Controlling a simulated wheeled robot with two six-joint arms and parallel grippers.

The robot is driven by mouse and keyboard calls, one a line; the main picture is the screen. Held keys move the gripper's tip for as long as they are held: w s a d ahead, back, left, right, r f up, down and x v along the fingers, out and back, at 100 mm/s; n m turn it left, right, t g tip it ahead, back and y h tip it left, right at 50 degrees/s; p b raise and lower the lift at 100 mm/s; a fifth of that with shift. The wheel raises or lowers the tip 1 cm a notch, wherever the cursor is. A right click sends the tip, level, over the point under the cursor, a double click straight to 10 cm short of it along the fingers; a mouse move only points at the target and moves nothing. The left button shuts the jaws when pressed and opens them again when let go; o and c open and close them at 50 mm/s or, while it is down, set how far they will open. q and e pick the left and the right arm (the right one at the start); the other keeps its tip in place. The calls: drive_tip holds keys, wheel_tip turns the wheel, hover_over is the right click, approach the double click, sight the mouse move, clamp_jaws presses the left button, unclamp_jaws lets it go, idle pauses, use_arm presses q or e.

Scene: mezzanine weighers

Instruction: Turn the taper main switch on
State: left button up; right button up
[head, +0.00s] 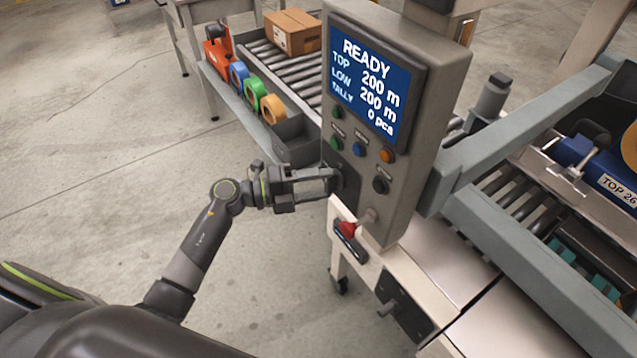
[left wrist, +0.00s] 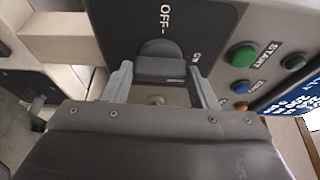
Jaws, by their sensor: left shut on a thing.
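The taper's control box (head: 436,110) stands at the centre of the head view, its screen lit and reading READY. My left gripper (head: 334,184) is at the lower left of the box's front. In the left wrist view the dark main switch knob (left wrist: 160,67) sits between the two fingers of my left gripper (left wrist: 162,88), which are shut on it. The OFF mark is above the knob and the ON mark is at its right, partly behind a finger. The knob's bar lies across the picture; its pointer is hard to read. My right gripper is not in view.
Green, blue and orange buttons (head: 386,155) and a black knob (head: 380,185) are beside the gripper. A roller conveyor with a carton (head: 292,33) and tape rolls is behind. Floor at left is clear.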

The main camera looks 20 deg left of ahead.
use_arm(q)
drive_tip(key=shift+f, duration=0.1)
drive_tip(key=o, duration=1)
drive_tip(key=shift+b+v, duration=1.95)
drive_tip(key=shift+v, duration=6.8)
